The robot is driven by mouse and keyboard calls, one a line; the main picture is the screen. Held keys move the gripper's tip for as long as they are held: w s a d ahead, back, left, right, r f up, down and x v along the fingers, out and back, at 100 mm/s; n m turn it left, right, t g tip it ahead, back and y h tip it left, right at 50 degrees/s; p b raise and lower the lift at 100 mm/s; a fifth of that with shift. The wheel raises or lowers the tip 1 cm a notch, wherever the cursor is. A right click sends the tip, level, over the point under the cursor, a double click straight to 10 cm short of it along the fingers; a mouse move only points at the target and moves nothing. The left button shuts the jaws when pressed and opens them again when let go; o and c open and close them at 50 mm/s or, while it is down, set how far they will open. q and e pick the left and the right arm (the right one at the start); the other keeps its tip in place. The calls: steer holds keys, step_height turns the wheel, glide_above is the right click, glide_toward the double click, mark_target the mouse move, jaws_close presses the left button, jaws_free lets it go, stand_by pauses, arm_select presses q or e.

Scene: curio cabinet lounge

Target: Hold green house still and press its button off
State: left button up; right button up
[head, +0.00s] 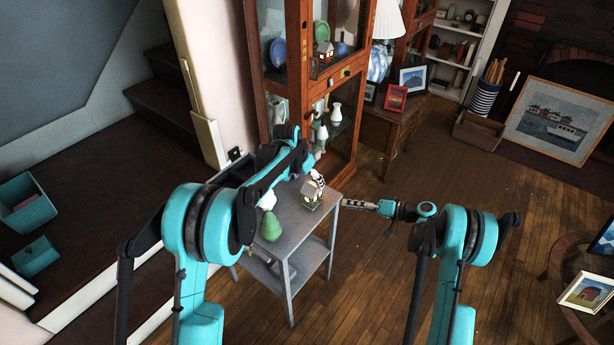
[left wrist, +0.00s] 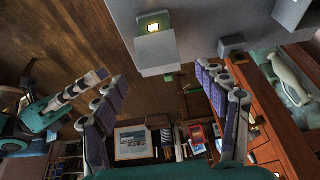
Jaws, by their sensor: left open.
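The small green house (head: 311,197) with a pale roof stands on the grey side table (head: 294,222), near its far right corner. In the left wrist view, what looks like the house (left wrist: 157,52) shows a pale grey block with a glowing yellow square on it. My left gripper (head: 318,181) is just above and behind the house; its spread fingers (left wrist: 165,95) are open with nothing between them. My right gripper (head: 354,204) is right of the table, pointing left at the house, apart from it, with its fingers together. The left arm partly hides the table.
A green pear-shaped ornament (head: 271,227) and a white ornament (head: 268,199) stand on the table left of the house. A glass-fronted wooden cabinet (head: 351,124) with vases stands close behind. The wooden floor (head: 388,270) right of the table is open.

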mark_target(311, 184)
arm_select(q)
steer(key=x, duration=0.6)
steer(key=shift+f, duration=0.1)
jaws_close()
stand_by(0.3)
stand_by(0.7)
arm_select(e)
jaws_close()
stand_by(0.8)
stand_by(0.4)
